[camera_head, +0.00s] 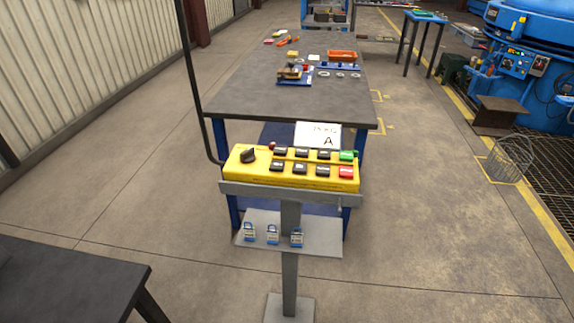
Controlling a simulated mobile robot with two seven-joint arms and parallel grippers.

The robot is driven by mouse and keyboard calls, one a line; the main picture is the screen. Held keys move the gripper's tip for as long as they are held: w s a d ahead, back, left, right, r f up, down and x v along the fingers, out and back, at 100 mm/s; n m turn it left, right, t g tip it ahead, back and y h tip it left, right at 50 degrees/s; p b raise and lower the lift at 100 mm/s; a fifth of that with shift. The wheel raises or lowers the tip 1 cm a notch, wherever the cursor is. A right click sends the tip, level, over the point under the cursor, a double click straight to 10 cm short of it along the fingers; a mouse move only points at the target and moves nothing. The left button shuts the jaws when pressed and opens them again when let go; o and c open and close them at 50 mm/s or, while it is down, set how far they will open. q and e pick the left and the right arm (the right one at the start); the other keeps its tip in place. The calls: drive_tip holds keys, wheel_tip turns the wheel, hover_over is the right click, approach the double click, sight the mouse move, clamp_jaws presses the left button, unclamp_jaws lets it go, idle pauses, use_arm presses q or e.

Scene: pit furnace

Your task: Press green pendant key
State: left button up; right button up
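The yellow pendant box (292,173) lies on a grey bracket on top of a grey post, in the middle of the head view. Its green key (347,156) is at the upper right of the panel, just above a red key (346,172). Several black keys (302,154) fill two rows to the left, and a black rotary knob (248,155) is at the left end. A white card marked "A" (318,134) stands behind the box. Neither of my grippers is in view, and nothing covers the green key.
A shelf (322,247) on the post holds small blue-and-silver padlocks (272,235). A dark workbench (240,85) with parts and an orange tray (342,56) stands behind. A dark table (60,285) is at lower left, a wire basket (508,158) at right.

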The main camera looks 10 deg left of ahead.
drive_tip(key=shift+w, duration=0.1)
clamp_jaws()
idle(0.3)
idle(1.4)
